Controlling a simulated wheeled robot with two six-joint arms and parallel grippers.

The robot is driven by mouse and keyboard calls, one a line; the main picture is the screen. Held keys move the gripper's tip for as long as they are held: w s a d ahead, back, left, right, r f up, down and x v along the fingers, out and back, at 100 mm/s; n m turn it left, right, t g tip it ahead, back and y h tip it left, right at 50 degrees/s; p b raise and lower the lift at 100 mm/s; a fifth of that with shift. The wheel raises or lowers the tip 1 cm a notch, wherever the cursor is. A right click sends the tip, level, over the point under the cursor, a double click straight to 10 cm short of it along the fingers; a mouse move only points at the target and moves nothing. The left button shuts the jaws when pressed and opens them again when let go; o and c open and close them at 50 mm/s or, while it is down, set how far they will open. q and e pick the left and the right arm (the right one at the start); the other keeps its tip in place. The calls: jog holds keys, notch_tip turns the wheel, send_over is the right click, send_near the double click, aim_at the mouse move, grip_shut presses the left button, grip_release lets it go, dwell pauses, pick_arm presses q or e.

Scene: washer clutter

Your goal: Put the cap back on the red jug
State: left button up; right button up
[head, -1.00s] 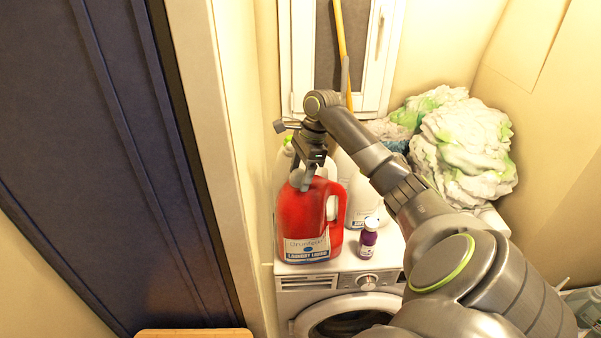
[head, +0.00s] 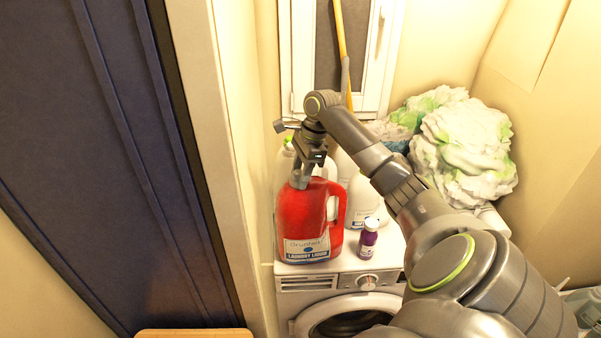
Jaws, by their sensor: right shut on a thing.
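The red jug (head: 303,222) of laundry liquid stands upright on the front left of the washing machine, its handle to the right. My right gripper (head: 300,180) points down at the top of the jug, over its mouth. It is shut on the cap, which is small, grey and mostly hidden by the fingers. The jug's mouth is hidden too, and I cannot tell whether the cap sits on it or just above it. My left gripper is not in view.
A small purple bottle (head: 368,240) with a white cap stands right of the jug on the washing machine (head: 318,282). White bottles (head: 362,205) stand behind. A crumpled white-green cloth pile (head: 465,150) lies at the back right. A wall edge is close on the left.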

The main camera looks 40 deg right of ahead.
jog(key=m+t, duration=0.1)
jog(key=m, duration=0.3)
jog(key=shift+s+f+m+h, duration=0.1)
jog(key=shift+m+h, duration=0.3)
jog(key=m+h, duration=0.1)
jog(key=m, duration=0.4)
jog(key=shift+t, duration=0.3)
jog(key=o, duration=1.1)
jog(key=shift+d, duration=0.1)
jog(key=shift+c, duration=0.9)
